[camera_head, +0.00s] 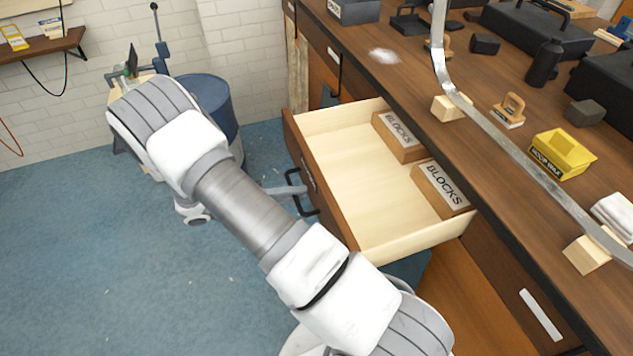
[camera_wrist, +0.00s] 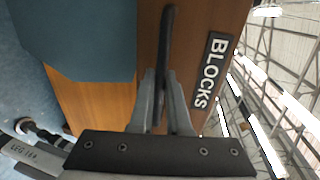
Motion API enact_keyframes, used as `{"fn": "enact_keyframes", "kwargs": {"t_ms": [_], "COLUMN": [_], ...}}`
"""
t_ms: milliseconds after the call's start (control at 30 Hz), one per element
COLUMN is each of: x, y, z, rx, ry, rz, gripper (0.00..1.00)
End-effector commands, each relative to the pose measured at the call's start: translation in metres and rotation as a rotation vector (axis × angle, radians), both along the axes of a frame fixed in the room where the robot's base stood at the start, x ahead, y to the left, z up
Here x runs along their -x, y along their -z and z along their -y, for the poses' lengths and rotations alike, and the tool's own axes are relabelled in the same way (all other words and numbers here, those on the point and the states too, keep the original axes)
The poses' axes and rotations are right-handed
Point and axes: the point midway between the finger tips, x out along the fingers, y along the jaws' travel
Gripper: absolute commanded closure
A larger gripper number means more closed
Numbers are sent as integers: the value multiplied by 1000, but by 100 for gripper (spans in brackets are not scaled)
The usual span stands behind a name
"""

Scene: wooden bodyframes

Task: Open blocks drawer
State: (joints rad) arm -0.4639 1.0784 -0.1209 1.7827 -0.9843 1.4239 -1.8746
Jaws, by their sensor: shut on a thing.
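The blocks drawer (camera_head: 370,205) is pulled well out from the workbench. Its pale wooden inside shows, with two boxes labelled BLOCKS, one box (camera_head: 402,137) behind the other box (camera_head: 443,188), near the bench side. The drawer's dark handle (camera_head: 302,193) is on its brown front. My gripper (camera_head: 296,190) is at this handle, partly hidden by my arm. In the wrist view my gripper (camera_wrist: 161,90) has its fingers closed around the handle (camera_wrist: 166,45), beside a black BLOCKS label (camera_wrist: 213,70).
The workbench top (camera_head: 400,75) holds a long curved metal strip (camera_head: 510,150), a yellow bin (camera_head: 562,155), wooden blocks and black cases. A blue barrel (camera_head: 208,102) stands by the brick wall. The blue floor (camera_head: 100,260) at left is clear.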

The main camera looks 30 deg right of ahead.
Motion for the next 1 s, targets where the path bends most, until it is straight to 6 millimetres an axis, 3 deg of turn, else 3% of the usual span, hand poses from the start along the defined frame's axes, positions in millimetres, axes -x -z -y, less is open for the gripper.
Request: {"fn": "enact_keyframes", "kwargs": {"t_ms": [200, 533, 567, 700, 1000], "x": [-2, -2, -2, -2, -2], "y": [0, 0, 0, 0, 0], "z": [-13, -13, -13, -13, -13], "rx": [-1, -1, -1, 0, 0], "ry": [-1, -2, -2, -1, -1], "rz": [1, 1, 1, 1, 1], "gripper": [100, 100, 84, 58, 56]}}
